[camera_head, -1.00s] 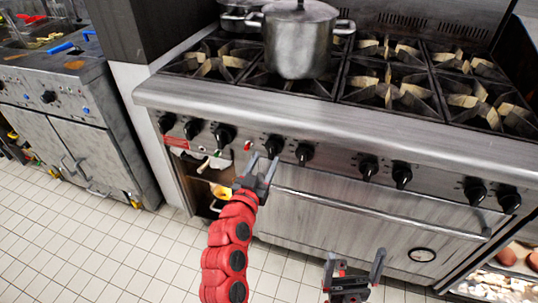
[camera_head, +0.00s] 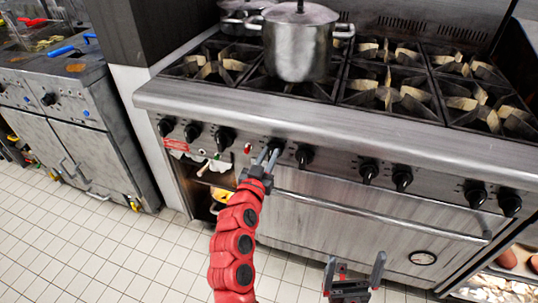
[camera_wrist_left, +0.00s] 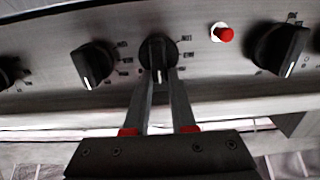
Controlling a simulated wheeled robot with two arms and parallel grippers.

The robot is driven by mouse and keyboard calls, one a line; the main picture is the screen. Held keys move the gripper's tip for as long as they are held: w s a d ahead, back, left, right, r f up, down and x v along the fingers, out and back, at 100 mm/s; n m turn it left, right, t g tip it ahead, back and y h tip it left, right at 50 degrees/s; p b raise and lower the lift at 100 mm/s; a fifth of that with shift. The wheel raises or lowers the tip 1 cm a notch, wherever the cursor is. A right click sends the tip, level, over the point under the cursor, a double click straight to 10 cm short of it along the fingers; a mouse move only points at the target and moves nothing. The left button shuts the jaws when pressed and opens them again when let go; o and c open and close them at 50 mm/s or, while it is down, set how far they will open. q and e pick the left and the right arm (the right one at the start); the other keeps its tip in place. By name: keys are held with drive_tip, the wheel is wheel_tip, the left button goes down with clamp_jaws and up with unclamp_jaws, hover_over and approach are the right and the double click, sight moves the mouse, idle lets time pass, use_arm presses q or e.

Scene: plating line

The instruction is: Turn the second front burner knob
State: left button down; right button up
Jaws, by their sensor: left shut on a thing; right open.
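The stove's front panel (camera_head: 335,160) carries a row of black knobs. My left gripper (camera_head: 268,155) is shut on the black burner knob (camera_head: 275,144) just right of the small red button (camera_head: 248,148) in the head view. In the left wrist view the two fingers lie either side of the lower part of this knob (camera_wrist_left: 158,46), whose pointer hangs down between them. Another knob (camera_head: 304,155) sits close on its right in the head view. My right gripper (camera_head: 354,272) is open and empty, low in front of the oven door.
A steel pot (camera_head: 298,45) stands on the left burners, and another pot (camera_head: 232,14) is behind it. The oven door handle (camera_head: 385,216) runs below the knobs. An open shelf (camera_head: 207,185) with items is at the left. The tiled floor is clear.

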use_arm(q)
drive_tip(key=shift+a, duration=0.1)
idle(0.3)
drive_tip(key=n, duration=0.5)
drive_tip(key=a+n, duration=0.1)
drive_tip(key=n, duration=0.2)
drive_tip(key=shift+w+a+f+n+p, duration=0.1)
drive_tip(key=shift+w+f+n+p, duration=0.1)
drive_tip(key=shift+n+p, duration=0.15)
idle(0.4)
drive_tip(key=c, duration=0.7)
unclamp_jaws()
drive_tip(key=shift+c, duration=0.2)
